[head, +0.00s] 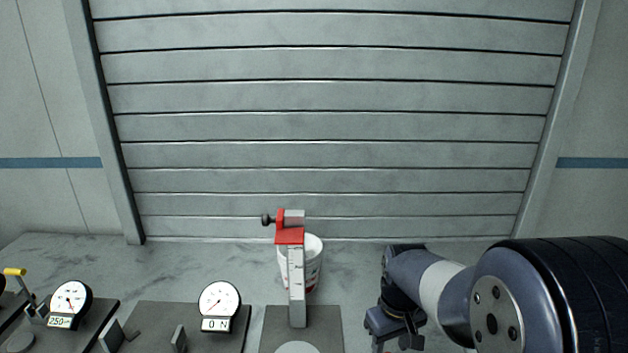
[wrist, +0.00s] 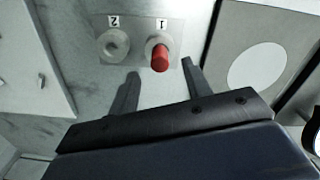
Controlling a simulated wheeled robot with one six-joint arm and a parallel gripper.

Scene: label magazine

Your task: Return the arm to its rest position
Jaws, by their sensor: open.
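My arm (head: 440,285) reaches in from the right edge of the head view and bends down at the bottom. My gripper's fingertips cannot be made out there. In the wrist view my gripper (wrist: 160,68) is open, its two dark fingers apart. A red peg (wrist: 159,58) stands at the position marked 1, in the gap between the fingers as seen from the wrist. Whether the fingers are level with it or above it, I cannot tell. Beside it, the round grey holder (wrist: 114,44) marked 2 shows no red peg.
A post with a red clamp (head: 289,236) stands at the middle, a white cup (head: 313,262) behind it. Dial gauges (head: 220,300) (head: 70,300) stand to the left. A slatted shutter (head: 330,125) closes the back.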

